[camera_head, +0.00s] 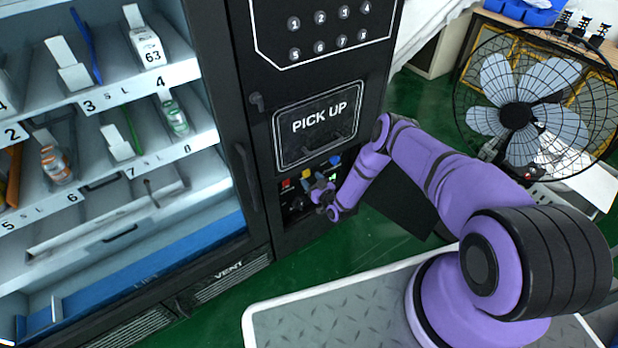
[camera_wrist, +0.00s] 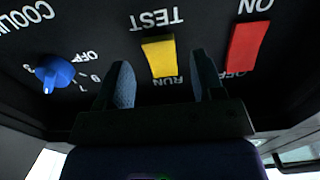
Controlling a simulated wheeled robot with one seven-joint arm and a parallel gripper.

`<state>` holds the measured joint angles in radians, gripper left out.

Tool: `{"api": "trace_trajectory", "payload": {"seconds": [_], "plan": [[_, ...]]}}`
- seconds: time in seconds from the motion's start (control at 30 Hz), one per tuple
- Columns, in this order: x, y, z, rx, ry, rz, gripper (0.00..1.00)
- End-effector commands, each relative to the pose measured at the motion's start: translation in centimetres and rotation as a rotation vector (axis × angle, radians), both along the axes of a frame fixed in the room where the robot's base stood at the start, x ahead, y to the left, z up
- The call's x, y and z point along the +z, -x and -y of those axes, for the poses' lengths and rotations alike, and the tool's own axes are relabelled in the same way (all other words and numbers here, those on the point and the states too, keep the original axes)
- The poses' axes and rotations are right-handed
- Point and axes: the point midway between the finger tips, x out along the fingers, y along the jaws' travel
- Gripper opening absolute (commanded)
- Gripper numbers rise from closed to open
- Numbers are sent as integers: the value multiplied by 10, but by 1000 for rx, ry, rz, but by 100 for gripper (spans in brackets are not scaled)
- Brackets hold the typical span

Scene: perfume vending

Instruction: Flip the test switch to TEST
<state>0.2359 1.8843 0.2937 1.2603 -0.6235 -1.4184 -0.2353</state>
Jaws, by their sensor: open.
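The yellow test switch (camera_wrist: 159,57) is in the wrist view, which shows the panel upside down. TEST is printed above it in the picture and RUN below it. I cannot tell which way it is tipped. My gripper (camera_wrist: 162,70) is open and empty. Its two dark fingers stand left and right of the yellow switch, with visible gaps on both sides; contact is not visible. In the head view the yellow switch (camera_head: 306,173) shows small on the lower panel, and my gripper (camera_head: 322,194) is in front of that panel.
A red ON/OFF switch (camera_wrist: 247,47) is close to the right finger in the wrist view. A blue cooling knob (camera_wrist: 55,73) is at the left. The PICK UP door (camera_head: 318,124) is above the panel. A fan (camera_head: 535,103) stands at the right.

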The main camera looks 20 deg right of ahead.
Motion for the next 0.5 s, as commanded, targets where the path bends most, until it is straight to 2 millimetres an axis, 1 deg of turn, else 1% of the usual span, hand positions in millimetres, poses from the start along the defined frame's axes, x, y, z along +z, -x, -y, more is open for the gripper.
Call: {"api": "trace_trajectory", "payload": {"seconds": [0.1,0.2,0.5], "plan": [[0,-13,-4,-1,0,2,62],[0,-19,-6,-1,0,1,62],[0,-23,-7,-1,-1,0,62]]}}
